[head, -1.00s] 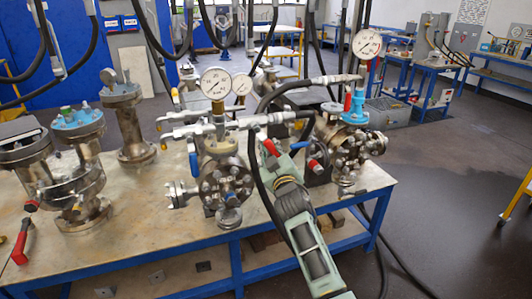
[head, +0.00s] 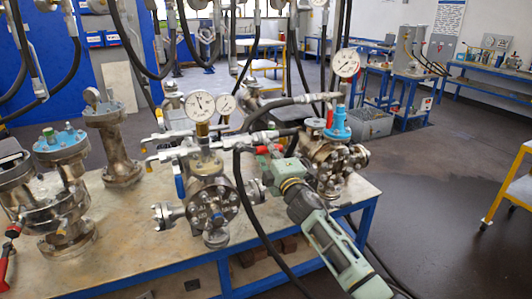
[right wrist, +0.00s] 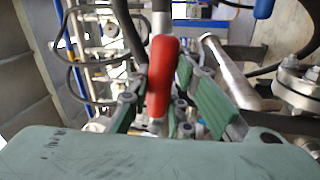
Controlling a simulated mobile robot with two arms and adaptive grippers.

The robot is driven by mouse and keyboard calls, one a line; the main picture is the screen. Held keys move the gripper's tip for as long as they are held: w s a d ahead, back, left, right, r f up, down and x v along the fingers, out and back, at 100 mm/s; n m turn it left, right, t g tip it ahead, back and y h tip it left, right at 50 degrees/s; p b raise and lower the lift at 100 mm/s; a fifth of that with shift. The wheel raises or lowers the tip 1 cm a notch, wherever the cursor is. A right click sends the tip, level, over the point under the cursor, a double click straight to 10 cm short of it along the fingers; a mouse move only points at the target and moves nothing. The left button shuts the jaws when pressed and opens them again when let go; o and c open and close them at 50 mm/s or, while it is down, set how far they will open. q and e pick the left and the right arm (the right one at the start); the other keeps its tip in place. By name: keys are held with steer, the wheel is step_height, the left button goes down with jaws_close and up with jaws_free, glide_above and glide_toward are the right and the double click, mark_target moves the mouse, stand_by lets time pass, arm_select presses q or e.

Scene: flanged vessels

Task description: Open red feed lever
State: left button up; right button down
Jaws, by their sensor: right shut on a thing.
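The red feed lever (right wrist: 162,78) stands between the green fingers of my right gripper (right wrist: 165,105) in the right wrist view. In the head view a small red part of the lever (head: 268,149) shows at the tips of my right gripper (head: 275,157), between the two gauge-topped vessels. The fingers are shut on the lever's handle. Its lower end and pivot are largely hidden by the gripper. My left gripper is not in view.
A flanged vessel (head: 212,188) with gauges and a blue handle stands left of my gripper, another (head: 335,165) stands right. Black hoses (head: 243,185) hang close to my right arm. More vessels (head: 62,175) stand at left on the bench (head: 140,245).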

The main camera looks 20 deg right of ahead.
steer(key=shift+d+r+n, duration=0.1)
steer(key=shift+r+n, duration=0.35)
steer(key=shift+n, duration=0.55)
steer(key=c, duration=1.6)
jaws_free()
steer(key=shift+r, duration=0.1)
steer(key=shift+o, duration=0.2)
steer(key=s+f, duration=0.2)
steer(key=s, duration=0.9)
steer(key=shift+s+d+f, duration=0.2)
steer(key=shift+s, duration=0.2)
